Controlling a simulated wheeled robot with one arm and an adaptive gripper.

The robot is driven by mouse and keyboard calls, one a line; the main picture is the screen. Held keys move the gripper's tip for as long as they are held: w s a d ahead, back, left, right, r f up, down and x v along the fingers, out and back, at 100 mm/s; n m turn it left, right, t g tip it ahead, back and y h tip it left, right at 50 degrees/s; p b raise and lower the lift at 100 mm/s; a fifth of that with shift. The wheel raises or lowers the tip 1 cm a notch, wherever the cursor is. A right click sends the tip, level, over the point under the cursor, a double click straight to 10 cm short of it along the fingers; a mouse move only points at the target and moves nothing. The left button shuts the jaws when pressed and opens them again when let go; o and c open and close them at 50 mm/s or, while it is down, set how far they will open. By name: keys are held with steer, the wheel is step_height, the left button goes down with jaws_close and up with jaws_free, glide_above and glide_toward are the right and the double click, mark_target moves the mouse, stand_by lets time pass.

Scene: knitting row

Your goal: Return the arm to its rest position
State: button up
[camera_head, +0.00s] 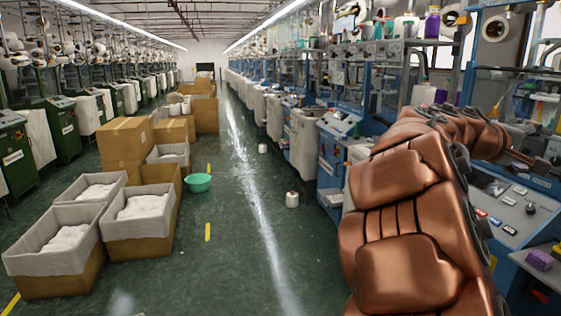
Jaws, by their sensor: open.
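My copper-coloured arm (405,225) rises from the bottom right, bends at the top and reaches right over the blue machine's control panel (505,205). My gripper (524,157) is at its far end, small and partly hidden behind the arm's last links. One slim finger shows pointing right, and the gripper is open. I see nothing held in it. I cannot tell how far it is from the machine behind it.
Blue knitting machines (332,150) line the right side, close to my arm. A lined box (140,222) and other cartons stand on the left, with a green basin (198,182) beside them. A white cone (292,199) stands on the floor. The middle aisle is mostly clear.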

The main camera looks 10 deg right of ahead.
steer(key=s+a+f+y, duration=0.4)
steer(key=s+a+f, duration=0.1)
steer(key=a+f, duration=0.55)
steer(key=s+a+f+y+p, duration=0.1)
steer(key=s+a+f+y, duration=0.4)
steer(key=a+f, duration=0.5)
steer(key=s+a+f+y, duration=0.45)
steer(key=a+f, duration=0.35)
steer(key=a, duration=0.3)
steer(key=s+a+f+n+g+y, duration=0.1)
steer(key=s+a+f, duration=0.3)
steer(key=s+a, duration=0.4)
steer(key=a+g+y, duration=0.1)
steer(key=a, duration=0.1)
steer(key=shift+a+f, duration=0.2)
steer(key=shift+a, duration=0.1)
steer(key=shift+y, duration=0.25)
steer(key=shift+c, duration=0.4)
